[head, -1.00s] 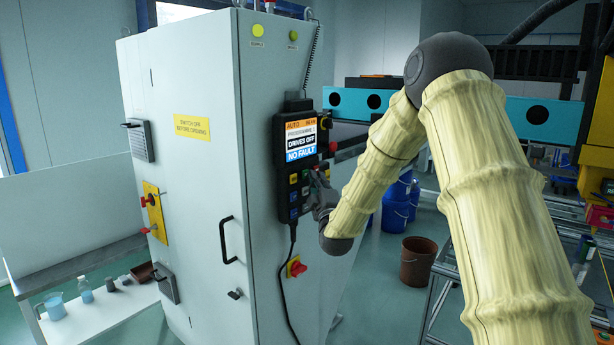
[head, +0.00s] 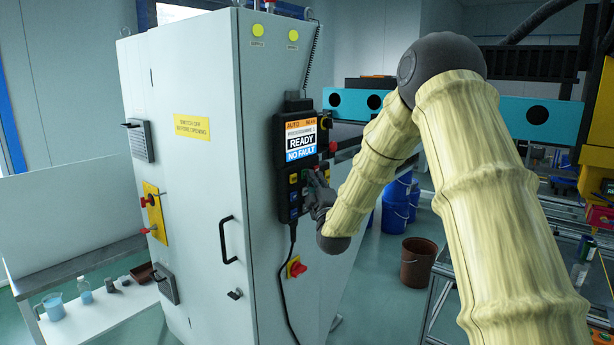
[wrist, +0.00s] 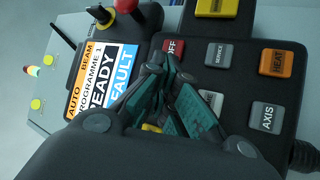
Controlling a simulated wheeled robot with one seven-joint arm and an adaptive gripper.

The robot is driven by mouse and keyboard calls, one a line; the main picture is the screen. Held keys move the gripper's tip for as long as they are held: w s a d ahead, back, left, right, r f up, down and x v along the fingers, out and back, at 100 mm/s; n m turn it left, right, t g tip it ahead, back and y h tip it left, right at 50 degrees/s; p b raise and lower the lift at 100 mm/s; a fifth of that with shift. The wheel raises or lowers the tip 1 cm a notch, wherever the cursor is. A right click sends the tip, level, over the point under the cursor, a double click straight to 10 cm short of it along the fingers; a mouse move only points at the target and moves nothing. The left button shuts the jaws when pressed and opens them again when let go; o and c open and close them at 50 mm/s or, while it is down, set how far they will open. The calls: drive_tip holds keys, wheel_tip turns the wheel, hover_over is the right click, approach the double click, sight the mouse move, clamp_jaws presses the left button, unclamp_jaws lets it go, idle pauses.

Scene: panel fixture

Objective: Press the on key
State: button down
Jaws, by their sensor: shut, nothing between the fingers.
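The control pendant (head: 281,150) hangs on the side of the grey cabinet, with a screen (head: 300,140) above rows of keys. The screen reads READY and NO FAULT. In the wrist view I see a red OFF key (wrist: 173,48), a grey SERVICE key (wrist: 217,54), an orange HEAT key (wrist: 277,63) and a grey AXIS key (wrist: 266,116). My gripper (head: 311,174) is shut and empty, with its fingertips at the key area, close to the OFF key in the wrist view (wrist: 160,68). I cannot make out the on key; the fingers cover part of the keys.
A red knob (wrist: 126,5) stands out from the pendant's edge near the screen. The pendant's cable (head: 287,270) hangs down past a red-and-yellow switch (head: 296,267). The cabinet handle (head: 226,240) is to the left. A brown bucket (head: 417,262) and blue buckets (head: 396,205) stand behind.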

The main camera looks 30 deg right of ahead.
drive_tip(key=shift+s, duration=0.1)
drive_tip(key=shift+s+d, duration=0.3)
drive_tip(key=shift+s, duration=0.35)
drive_tip(key=shift+s, duration=0.1)
drive_tip(key=shift+s+d+b, duration=0.2)
drive_tip(key=shift+s+d, duration=0.1)
drive_tip(key=shift+s, duration=0.45)
drive_tip(key=shift+s+d+b, duration=0.25)
drive_tip(key=shift+s+d, duration=0.1)
drive_tip(key=shift+s, duration=0.4)
drive_tip(key=shift+s+d+b, duration=0.2)
drive_tip(key=shift+s+d, duration=0.1)
drive_tip(key=shift+s, duration=0.45)
